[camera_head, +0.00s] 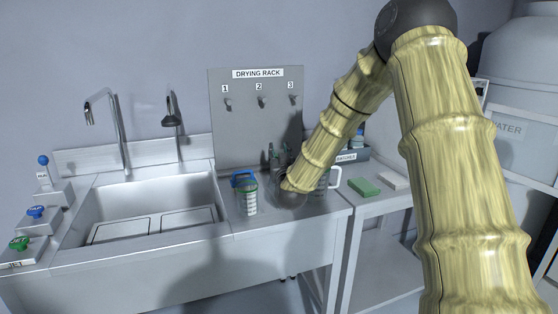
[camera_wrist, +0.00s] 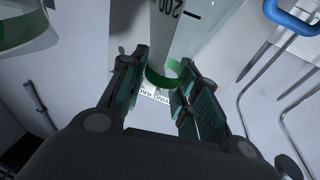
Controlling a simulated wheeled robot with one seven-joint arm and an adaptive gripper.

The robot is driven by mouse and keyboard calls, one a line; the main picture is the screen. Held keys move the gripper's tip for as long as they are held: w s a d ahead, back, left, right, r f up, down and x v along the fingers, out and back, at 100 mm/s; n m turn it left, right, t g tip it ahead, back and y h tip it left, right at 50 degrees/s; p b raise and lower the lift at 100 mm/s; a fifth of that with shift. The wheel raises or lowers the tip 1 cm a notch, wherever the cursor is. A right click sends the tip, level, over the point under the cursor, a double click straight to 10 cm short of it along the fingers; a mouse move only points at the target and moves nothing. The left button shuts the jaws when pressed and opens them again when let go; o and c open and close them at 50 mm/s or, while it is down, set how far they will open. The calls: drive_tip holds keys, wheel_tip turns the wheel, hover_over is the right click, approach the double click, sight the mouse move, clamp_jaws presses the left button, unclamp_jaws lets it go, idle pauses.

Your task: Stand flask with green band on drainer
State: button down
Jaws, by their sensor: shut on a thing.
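In the wrist view my gripper (camera_wrist: 167,72) is shut on the neck of a clear glass flask with green band (camera_wrist: 160,78). Dark "200" graduation print shows on its body. In the head view my gripper (camera_head: 278,157) is over the steel drainer (camera_head: 268,217), right of the sink, below the rack board. My wrist hides most of the flask there, so I cannot tell whether its base touches the drainer.
A blue-handled graduated vessel (camera_head: 247,195) stands left of my gripper. A clear handled vessel (camera_head: 333,180) is close on the right. The drying rack board (camera_head: 235,130) with numbered pegs rises behind.

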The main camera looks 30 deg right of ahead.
drive_tip(key=shift+f, duration=1.3)
drive_tip(key=shift+f, duration=0.2)
drive_tip(key=c, duration=1.1)
unclamp_jaws()
drive_tip(key=shift+o, duration=0.2)
drive_tip(key=shift+r, duration=0.15)
drive_tip(key=b+v, duration=0.1)
drive_tip(key=v, duration=1.1)
drive_tip(key=shift+s+r, duration=0.1)
